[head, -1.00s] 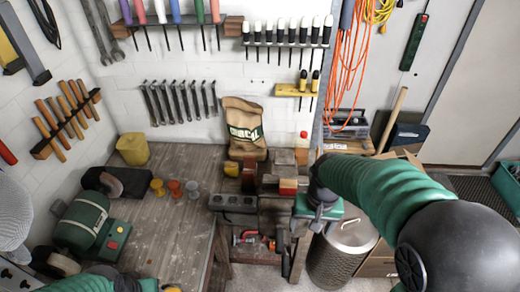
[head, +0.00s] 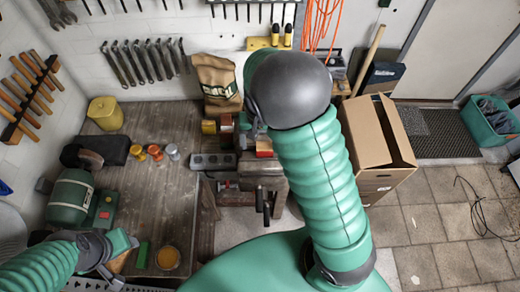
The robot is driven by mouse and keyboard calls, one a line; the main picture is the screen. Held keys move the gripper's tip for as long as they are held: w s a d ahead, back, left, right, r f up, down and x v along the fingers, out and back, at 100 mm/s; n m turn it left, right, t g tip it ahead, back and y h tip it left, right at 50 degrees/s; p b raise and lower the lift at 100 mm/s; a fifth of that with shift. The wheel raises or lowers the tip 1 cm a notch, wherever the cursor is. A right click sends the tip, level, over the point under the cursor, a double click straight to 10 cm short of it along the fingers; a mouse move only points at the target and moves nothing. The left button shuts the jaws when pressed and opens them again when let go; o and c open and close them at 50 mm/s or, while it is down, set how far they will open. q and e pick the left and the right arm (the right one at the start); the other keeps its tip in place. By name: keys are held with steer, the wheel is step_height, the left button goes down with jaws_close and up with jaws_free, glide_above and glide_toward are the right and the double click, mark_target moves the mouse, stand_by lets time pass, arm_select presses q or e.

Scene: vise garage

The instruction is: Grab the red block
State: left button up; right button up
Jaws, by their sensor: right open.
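The red block (head: 264,147) sits at the vise (head: 266,168) on the front edge of the workbench. It is small, and its far side is hidden by my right arm. My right gripper (head: 247,129) is open, just left of and beyond the block, largely hidden behind my dark arm joint. I cannot tell how far it is above the block. My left gripper (head: 122,242) is at the lower left above the near part of the bench, away from the block. Its jaws are too unclear to tell.
The wooden workbench (head: 150,190) holds a green grinder (head: 75,197), small orange and grey cups (head: 154,152), a yellow container (head: 105,113) and a paper sack (head: 217,83). An open cardboard box (head: 377,135) stands on the floor at right.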

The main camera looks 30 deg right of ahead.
mark_target(265, 147)
steer(key=d+f, duration=0.1)
steer(key=f, duration=0.1)
steer(key=d+f+p, duration=0.1)
steer(key=d+f, duration=0.1)
steer(key=f, duration=0.1)
steer(key=shift+s+d+f+p, duration=0.2)
steer(key=shift+f+p, duration=0.1)
steer(key=shift+p, duration=0.1)
steer(key=shift+a+f, duration=0.1)
steer(key=shift+f, duration=0.15)
steer(key=shift+a+r, duration=0.1)
steer(key=shift+a, duration=0.8)
steer(key=shift+c, duration=1)
steer(key=shift+a+r, duration=0.1)
steer(key=shift+a, duration=0.15)
steer(key=c, duration=0.5)
steer(key=shift+d, duration=0.35)
steer(key=c, duration=0.5)
steer(key=shift+s+d, duration=0.1)
steer(key=shift+d, duration=0.2)
steer(key=shift+c, duration=1.3)
arm_select(q)
steer(key=shift+d+r, duration=0.8)
steer(key=shift+r, duration=0.3)
arm_select(e)
steer(key=shift+r, duration=0.1)
